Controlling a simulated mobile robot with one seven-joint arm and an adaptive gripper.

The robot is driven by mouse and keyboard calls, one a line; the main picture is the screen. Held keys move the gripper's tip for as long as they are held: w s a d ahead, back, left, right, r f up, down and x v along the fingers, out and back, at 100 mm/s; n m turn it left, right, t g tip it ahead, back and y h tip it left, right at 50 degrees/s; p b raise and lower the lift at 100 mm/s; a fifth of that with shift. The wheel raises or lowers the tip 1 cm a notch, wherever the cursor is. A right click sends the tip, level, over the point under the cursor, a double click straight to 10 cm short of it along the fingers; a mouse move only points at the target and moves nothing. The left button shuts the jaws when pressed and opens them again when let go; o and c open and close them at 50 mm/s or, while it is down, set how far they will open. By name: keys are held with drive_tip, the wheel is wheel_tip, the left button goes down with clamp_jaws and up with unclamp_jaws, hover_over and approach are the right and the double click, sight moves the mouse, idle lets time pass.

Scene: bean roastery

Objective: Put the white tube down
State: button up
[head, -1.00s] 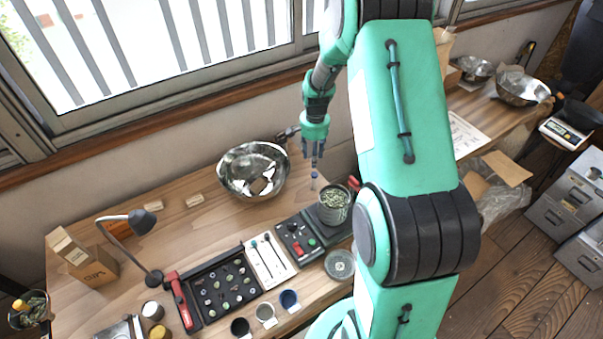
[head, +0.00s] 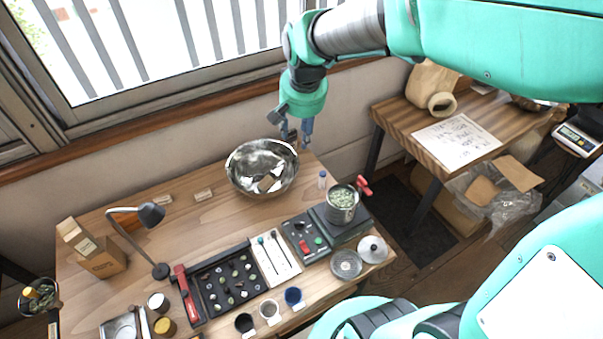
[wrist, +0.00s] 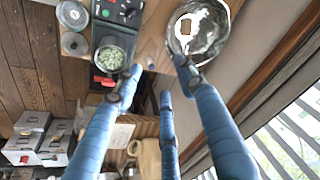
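The white tube (head: 322,180) has a blue cap and stands upright on the wooden table, between the steel bowl and the pot of green beans. My gripper (head: 296,141) is above the table's back edge, over the far side of the bowl, up and left of the tube and clear of it. In the wrist view my gripper's blue fingers (wrist: 156,82) are spread wide with nothing held between them. I cannot make out the tube surely in the wrist view.
The steel bowl (head: 262,167) stands left of the tube. The pot of green beans (head: 342,203) sits on a dark device to its lower right. A bean sample tray (head: 229,284) and a desk lamp (head: 148,215) are farther left. The window wall rises behind the table.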

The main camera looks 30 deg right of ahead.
drive_tip(key=s+a+r+n+t, duration=0.1)
drive_tip(key=s+a, duration=0.4)
drive_tip(key=s, duration=0.5)
drive_tip(key=s+a+r+n+t, duration=0.1)
drive_tip(key=s+a+r+n, duration=0.3)
drive_tip(key=s, duration=0.6)
drive_tip(key=shift+a+r+n+t+y, duration=0.3)
drive_tip(key=shift+a+r, duration=0.05)
drive_tip(key=shift+r, duration=0.95)
